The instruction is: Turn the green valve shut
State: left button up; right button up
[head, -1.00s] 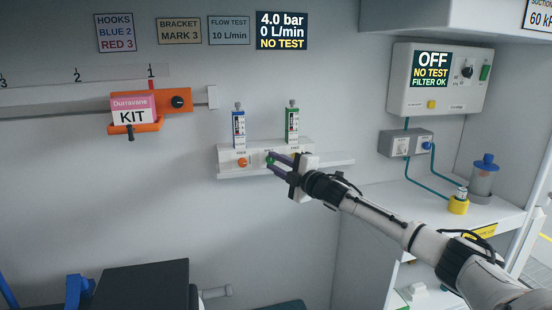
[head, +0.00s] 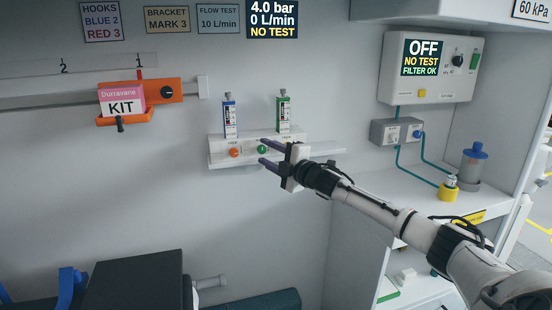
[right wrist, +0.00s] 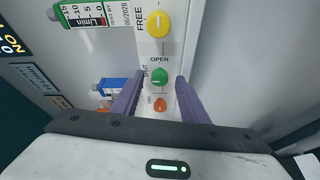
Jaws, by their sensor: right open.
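The green valve (head: 262,149) is a small round knob on the white wall rail, right of an orange knob (head: 234,153). In the right wrist view the green valve (right wrist: 160,77) lies between the labels OPEN and SHUT; its exact pointer direction is too small to tell. My right gripper (head: 264,151) is open, its two purple fingers on either side of the valve's line and apart from it. In the right wrist view the fingertips (right wrist: 159,80) are spread with the valve between them. My left gripper is not in view.
A yellow knob (right wrist: 158,25) sits beside the valve on the rail. Blue (head: 230,117) and green (head: 284,112) flowmeters stand above it. The wall display (head: 272,19) reads 4.0 bar, 0 L/min, NO TEST. An orange kit holder (head: 160,92) is further left.

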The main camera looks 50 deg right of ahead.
jog(key=s+a+b, duration=0.1)
jog(key=s, duration=0.9)
jog(key=shift+b, duration=0.35)
jog(key=shift+f, duration=0.1)
